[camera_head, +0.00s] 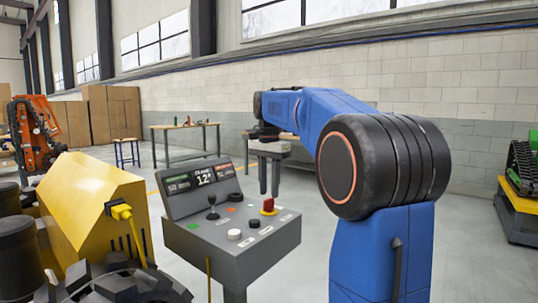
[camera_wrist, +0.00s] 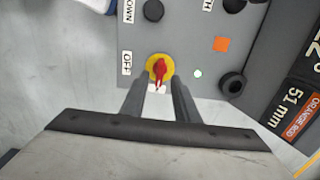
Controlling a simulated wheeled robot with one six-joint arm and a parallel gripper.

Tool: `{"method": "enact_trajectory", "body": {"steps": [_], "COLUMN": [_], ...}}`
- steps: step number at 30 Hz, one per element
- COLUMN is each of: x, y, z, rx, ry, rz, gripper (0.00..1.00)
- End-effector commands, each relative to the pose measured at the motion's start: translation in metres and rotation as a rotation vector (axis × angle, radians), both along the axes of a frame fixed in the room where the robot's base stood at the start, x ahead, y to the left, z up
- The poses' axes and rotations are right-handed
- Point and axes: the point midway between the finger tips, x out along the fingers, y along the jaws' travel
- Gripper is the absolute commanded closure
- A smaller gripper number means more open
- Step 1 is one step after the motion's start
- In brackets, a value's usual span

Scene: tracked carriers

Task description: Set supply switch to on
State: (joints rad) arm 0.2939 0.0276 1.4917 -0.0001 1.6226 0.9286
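The supply switch, a red handle on a yellow round base (camera_head: 268,208), sits on the sloped top of a grey control console (camera_head: 225,250). In the wrist view the red handle (camera_wrist: 159,70) lies along the picture's up-down direction, with an "OFF" label to its left. A small white patch shows by the handle's lower end, unreadable. My gripper (camera_head: 269,190) points down just above the switch. In the wrist view my gripper (camera_wrist: 159,88) has two dark fingers apart, one on each side of the handle's lower end. It is open and holds nothing; contact cannot be told.
The console also has a joystick (camera_head: 212,206), a white button (camera_head: 234,234), black knobs (camera_wrist: 153,10) and a display (camera_head: 195,184). A yellow machine housing (camera_head: 85,205) stands left of it. A workbench (camera_head: 185,130) is behind.

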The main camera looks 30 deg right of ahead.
Motion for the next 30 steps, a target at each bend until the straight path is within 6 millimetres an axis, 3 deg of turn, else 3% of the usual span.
{"method": "enact_trajectory", "body": {"steps": [18, 24, 30], "x": [0.001, 0.0, 0.0], "y": [0.0, 0.0, 0.0], "z": [0.12, 0.14, 0.146], "rx": [-0.001, -0.001, -0.001], "ry": [-0.004, -0.003, -0.001], "rz": [0.0, 0.0, 0.0], "gripper": [0.72, 0.72, 0.72]}}
